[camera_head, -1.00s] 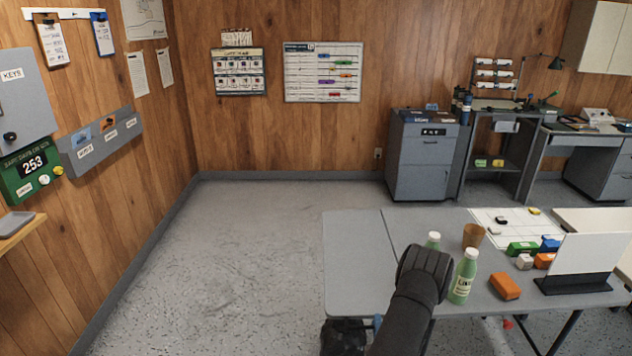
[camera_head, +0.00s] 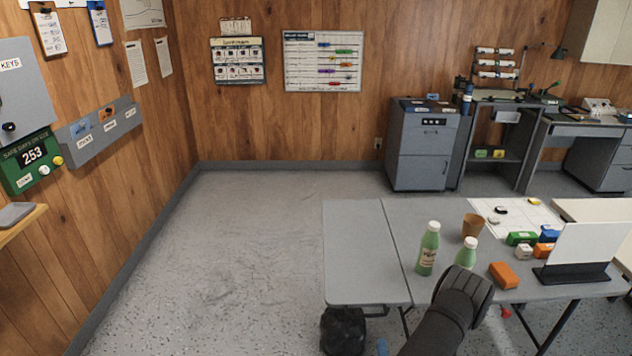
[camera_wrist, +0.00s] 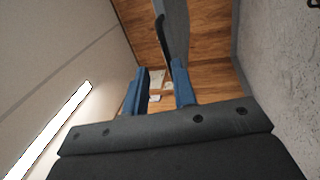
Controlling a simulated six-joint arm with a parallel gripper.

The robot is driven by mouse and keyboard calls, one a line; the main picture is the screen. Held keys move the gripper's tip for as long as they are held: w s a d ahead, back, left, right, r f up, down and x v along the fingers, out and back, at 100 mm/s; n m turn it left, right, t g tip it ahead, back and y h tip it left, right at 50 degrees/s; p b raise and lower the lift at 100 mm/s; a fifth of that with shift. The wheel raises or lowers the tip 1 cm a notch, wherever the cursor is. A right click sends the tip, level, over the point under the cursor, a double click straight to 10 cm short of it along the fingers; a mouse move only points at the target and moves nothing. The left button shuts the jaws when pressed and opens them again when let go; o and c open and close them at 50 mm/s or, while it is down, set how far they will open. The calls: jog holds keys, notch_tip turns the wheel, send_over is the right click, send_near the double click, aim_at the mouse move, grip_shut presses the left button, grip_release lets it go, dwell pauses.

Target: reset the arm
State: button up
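My gripper (camera_wrist: 159,70) shows in the wrist view as two blue fingers held apart, with nothing between them. Wood-panelled wall and some pale papers show beyond the gap. In the head view only a dark part of my arm shows, low in front of the grey folding table (camera_head: 362,255); my gripper is not in that view. My arm overlaps the lower part of one green bottle (camera_head: 467,252) in the picture. Whether it touches the bottle or table, I cannot tell.
On the table are another green bottle (camera_head: 428,250), a brown cup (camera_head: 473,226), an orange block (camera_head: 504,275), several small coloured blocks and a white upright panel (camera_head: 582,250). A black bag (camera_head: 343,331) is underneath. Open floor (camera_head: 240,250) lies left.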

send_near(377, 314)
jog(key=w, duration=0.3)
jog(key=w+r, duration=0.1)
jog(key=w, duration=0.5)
jog(key=shift+w+a+r, duration=0.1)
jog(key=shift+w+r, duration=0.15)
jog(key=shift+r, duration=0.15)
jog(key=shift+w+f, duration=0.15)
jog(key=shift+w, duration=0.1)
jog(key=shift+f+n, duration=0.5)
jog(key=shift+n, duration=0.2)
jog(key=shift+o, duration=0.7)
